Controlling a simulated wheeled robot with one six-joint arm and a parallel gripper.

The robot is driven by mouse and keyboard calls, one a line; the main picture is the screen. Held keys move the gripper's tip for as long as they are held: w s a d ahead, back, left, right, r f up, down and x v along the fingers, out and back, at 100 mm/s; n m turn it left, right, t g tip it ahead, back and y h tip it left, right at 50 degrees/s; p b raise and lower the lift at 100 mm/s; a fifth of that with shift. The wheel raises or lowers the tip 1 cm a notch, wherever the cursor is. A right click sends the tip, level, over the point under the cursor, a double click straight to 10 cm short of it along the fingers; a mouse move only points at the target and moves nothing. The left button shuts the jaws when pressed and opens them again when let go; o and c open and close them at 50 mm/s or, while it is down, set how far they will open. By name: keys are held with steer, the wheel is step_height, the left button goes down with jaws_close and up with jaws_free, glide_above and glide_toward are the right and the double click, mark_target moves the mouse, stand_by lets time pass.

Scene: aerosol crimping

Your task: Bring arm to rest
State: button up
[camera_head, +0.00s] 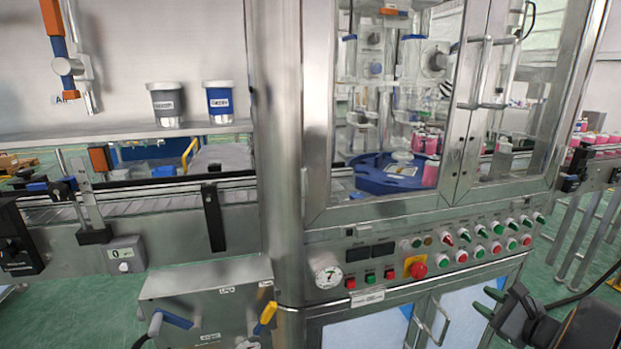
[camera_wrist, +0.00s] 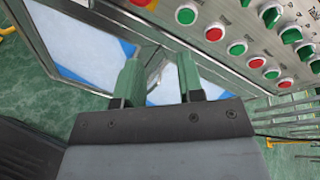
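My gripper (camera_head: 488,303) is at the lower right of the head view, in front of the machine's lower cabinet and below its control panel (camera_head: 400,262). In the wrist view, its two green fingers (camera_wrist: 160,78) stand apart with a gap between them. Nothing is held in the gap; a cabinet door and its handle show behind it. The fingers appear clear of the machine, though the exact distance cannot be told. The rest of my arm is mostly out of the frame at the lower right.
The panel carries several red and green knobs, and a red emergency button (camera_head: 417,269). A cabinet handle (camera_head: 437,322) sticks out left of my gripper. Glass doors (camera_head: 487,95) enclose a blue turntable (camera_head: 378,184). A conveyor (camera_head: 150,205) runs left.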

steer(key=s+a+r+n+g+p, duration=0.1)
steer(key=s+a+n+g+p, duration=0.2)
steer(key=a+n+g+p, duration=0.25)
steer(key=s+a+r+n+g+p, duration=0.25)
steer(key=a+n+g, duration=0.25)
steer(key=a+n, duration=0.3)
steer(key=s+a+r+n+h+p, duration=0.4)
steer(key=a+r+n+p, duration=0.8)
steer(key=r, duration=0.4)
steer(key=shift+a+r+g+p, duration=0.3)
steer(key=shift+a+g+p, duration=0.05)
steer(key=shift+a+p, duration=0.4)
steer(key=shift+s, duration=0.1)
